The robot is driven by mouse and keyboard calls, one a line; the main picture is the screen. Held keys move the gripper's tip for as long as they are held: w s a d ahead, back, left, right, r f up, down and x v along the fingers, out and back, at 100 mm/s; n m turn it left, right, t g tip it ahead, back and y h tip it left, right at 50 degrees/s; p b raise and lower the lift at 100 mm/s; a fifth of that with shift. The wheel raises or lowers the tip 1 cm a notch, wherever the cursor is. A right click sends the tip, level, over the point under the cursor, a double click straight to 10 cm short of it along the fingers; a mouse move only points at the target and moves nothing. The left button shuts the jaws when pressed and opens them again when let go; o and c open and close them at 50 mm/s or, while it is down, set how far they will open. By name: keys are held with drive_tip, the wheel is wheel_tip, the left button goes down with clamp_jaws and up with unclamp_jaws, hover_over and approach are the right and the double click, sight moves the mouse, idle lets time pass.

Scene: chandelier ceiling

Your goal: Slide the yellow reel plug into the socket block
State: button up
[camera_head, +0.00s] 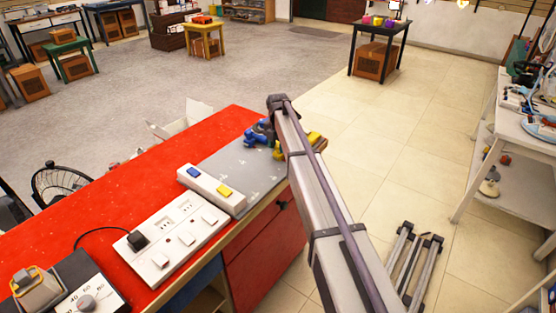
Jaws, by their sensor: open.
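A long white block (208,187) with a blue patch and a yellow patch on top lies on the red table, at the near left of a grey mat; it looks like the socket block. Yellow parts (313,137) show on both sides of my arm at the mat's far right end. They may be the yellow reel plug, but my arm covers much of them. A blue object (261,131) sits just left of them. My arm crosses the right of the table. My gripper does not show; it seems hidden behind my arm.
A white switch panel (170,240) with a black plug (137,240) is nearer on the red table (120,203). A dial box (88,302) is at lower left. The grey mat (237,165) is clear in its middle. A white shelf (525,125) stands at right.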

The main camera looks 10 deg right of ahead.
drive_tip(key=shift+f, duration=0.65)
drive_tip(key=shift+r, duration=0.2)
clamp_jaws()
